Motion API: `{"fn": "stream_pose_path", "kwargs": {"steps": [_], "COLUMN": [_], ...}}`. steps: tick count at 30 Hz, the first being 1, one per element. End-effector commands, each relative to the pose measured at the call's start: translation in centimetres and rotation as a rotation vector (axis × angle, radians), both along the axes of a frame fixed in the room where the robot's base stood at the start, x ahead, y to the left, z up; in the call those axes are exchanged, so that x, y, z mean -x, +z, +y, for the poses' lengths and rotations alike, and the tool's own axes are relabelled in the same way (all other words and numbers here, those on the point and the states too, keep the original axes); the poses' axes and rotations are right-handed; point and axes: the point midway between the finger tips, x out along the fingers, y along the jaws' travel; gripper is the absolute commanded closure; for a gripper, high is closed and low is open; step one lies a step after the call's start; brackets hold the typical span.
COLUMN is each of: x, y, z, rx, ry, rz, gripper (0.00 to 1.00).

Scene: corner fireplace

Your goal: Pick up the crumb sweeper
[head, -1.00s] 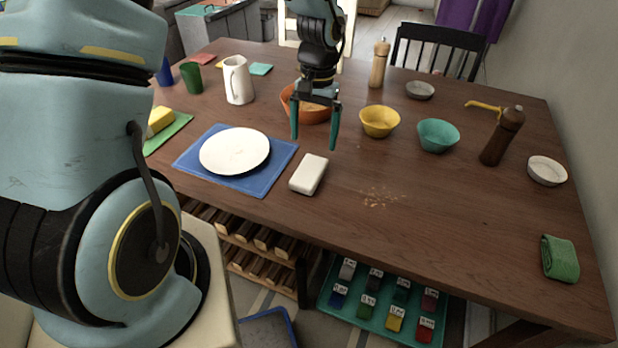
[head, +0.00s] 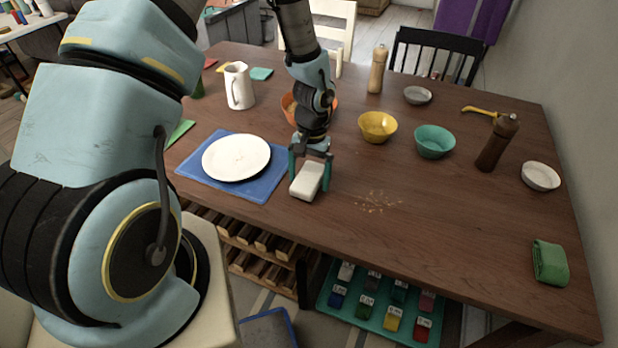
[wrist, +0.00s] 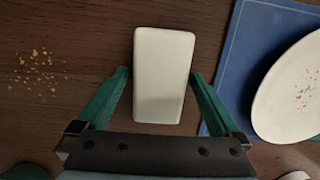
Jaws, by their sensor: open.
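The crumb sweeper looks to be the white rounded block (head: 307,180) lying on the brown table, right of the blue placemat. It also shows in the wrist view (wrist: 163,75), flat on the wood. My gripper (head: 310,180) is open and low over the block, with one teal finger on each side of it. In the wrist view the fingertips (wrist: 160,74) flank the block's near half, with a small gap at each side. I cannot tell how far the fingertips are above the table.
A white plate (head: 236,157) with crumbs sits on the blue placemat (head: 260,188), close to my gripper. Loose crumbs (head: 378,201) lie to the right. Orange (head: 331,107), yellow (head: 377,128) and teal (head: 434,142) bowls stand behind. The front right of the table is mostly clear.

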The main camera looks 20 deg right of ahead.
Motion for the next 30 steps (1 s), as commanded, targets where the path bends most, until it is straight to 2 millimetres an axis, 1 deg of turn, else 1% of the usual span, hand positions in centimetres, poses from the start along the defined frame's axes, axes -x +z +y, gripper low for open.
{"fn": "stream_pose_path", "kwargs": {"steps": [6, 27, 29, 30], "x": [-0.02, -0.03, -0.02, -0.03], "y": [-0.07, -0.03, -0.03, -0.02], "z": [-0.01, 0.0, 0.0, -0.01], "rx": [0.001, 0.0, 0.0, 0.001], "ry": [0.0, 0.0, 0.0, 0.0], "rz": [-0.001, 0.0, 0.0, -0.001], "gripper": [0.01, 0.8, 0.87, 0.87]}}
